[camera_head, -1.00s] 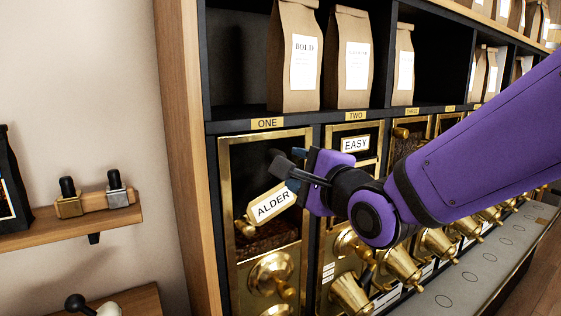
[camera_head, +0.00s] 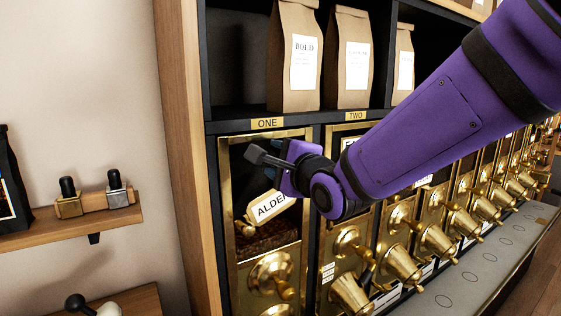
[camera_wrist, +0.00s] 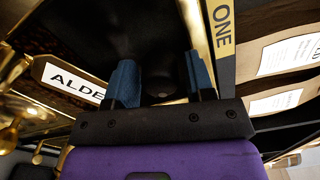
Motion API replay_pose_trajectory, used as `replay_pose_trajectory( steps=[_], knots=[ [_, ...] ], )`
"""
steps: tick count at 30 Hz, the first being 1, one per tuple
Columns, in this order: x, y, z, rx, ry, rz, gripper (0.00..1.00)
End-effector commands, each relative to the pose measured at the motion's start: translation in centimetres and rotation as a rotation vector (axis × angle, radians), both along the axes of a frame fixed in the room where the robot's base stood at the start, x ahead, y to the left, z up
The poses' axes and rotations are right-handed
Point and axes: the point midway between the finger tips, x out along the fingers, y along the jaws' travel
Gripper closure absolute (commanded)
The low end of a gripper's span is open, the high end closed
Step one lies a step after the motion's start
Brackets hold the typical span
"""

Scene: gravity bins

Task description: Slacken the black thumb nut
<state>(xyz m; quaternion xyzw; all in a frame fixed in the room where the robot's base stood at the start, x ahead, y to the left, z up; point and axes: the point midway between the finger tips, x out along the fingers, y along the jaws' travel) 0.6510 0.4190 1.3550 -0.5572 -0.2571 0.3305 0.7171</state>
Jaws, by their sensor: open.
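The black thumb nut cannot be made out with certainty. In the wrist view, a dark rounded shape (camera_wrist: 160,72) lies between my fingers, too dim to identify. My gripper (camera_head: 262,156) is open in front of the dark upper window of bin ONE (camera_head: 231,240). In the wrist view, the two blue fingers of my gripper (camera_wrist: 161,82) stand apart with nothing visibly clasped. The ALDER tag (camera_head: 267,208) hangs tilted just below my gripper, its right end hidden by it; it also shows in the wrist view (camera_wrist: 72,81).
Bin ONE has a brass knob (camera_head: 271,272) lower down. More brass bins with spouts (camera_head: 401,265) run off to the right above a grey ledge (camera_head: 480,270). Paper bags (camera_head: 296,60) stand above. A small wooden shelf (camera_head: 110,213) at left holds two black-handled pieces.

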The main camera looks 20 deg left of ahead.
Motion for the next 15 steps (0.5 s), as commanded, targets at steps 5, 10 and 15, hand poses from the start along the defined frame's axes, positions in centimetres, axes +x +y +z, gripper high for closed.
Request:
replay_pose_trajectory(
  steps=[5,10,15],
  knots=[
    [-0.02,-0.01,-0.01,0.000,0.000,0.000,0.76],
    [-0.02,-0.01,-0.02,-0.003,-0.004,0.000,0.97],
    [0.01,-0.03,-0.02,-0.081,-0.094,-0.001,0.97]
  ],
)
